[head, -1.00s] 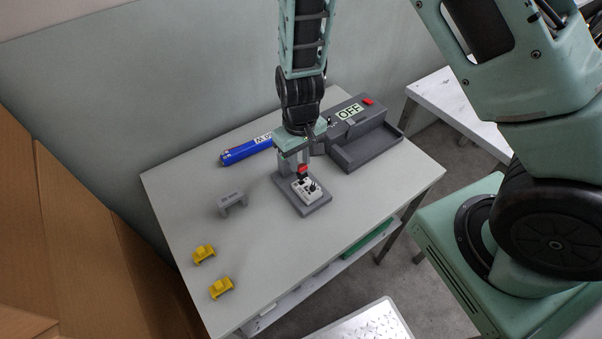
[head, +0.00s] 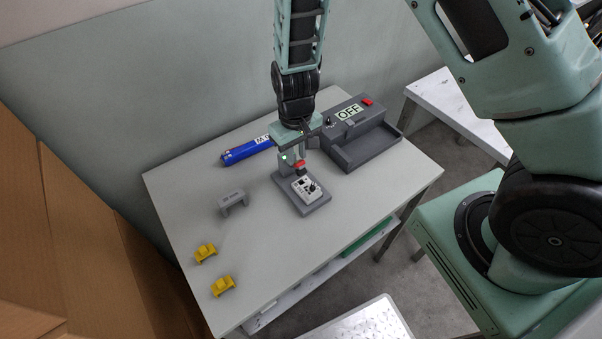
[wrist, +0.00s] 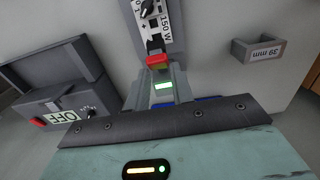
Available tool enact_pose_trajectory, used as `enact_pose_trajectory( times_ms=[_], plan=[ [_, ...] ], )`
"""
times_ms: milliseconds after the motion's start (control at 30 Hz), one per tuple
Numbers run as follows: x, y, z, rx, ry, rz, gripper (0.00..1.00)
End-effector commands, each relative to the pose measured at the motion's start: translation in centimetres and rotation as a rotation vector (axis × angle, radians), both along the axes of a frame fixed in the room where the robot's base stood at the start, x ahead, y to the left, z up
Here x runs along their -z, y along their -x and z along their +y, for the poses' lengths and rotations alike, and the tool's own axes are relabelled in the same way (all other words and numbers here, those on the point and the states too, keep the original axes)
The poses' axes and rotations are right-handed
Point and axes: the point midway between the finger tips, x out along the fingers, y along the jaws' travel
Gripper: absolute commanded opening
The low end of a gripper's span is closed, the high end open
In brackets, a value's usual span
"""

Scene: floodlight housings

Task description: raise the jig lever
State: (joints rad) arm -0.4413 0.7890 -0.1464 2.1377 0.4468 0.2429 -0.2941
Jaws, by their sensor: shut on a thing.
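The jig is a grey plate (head: 313,208) with an upright post, on the table. Its lever has a red end (head: 299,164), which also shows in the wrist view (wrist: 157,59).
A grey tester (head: 378,147) reading OFF stands right of the jig. A grey bracket (head: 232,201) and two yellow pieces (head: 206,252) lie to the left. The table front is clear.

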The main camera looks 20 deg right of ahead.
Motion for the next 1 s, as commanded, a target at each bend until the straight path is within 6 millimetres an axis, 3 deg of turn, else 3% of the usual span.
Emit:
enact_pose_trajectory(
  times_ms=[1000],
  plan=[
    [-0.4, -1.5, 0.3, 0.001, -0.001, -0.003, 0.16]
  ],
)
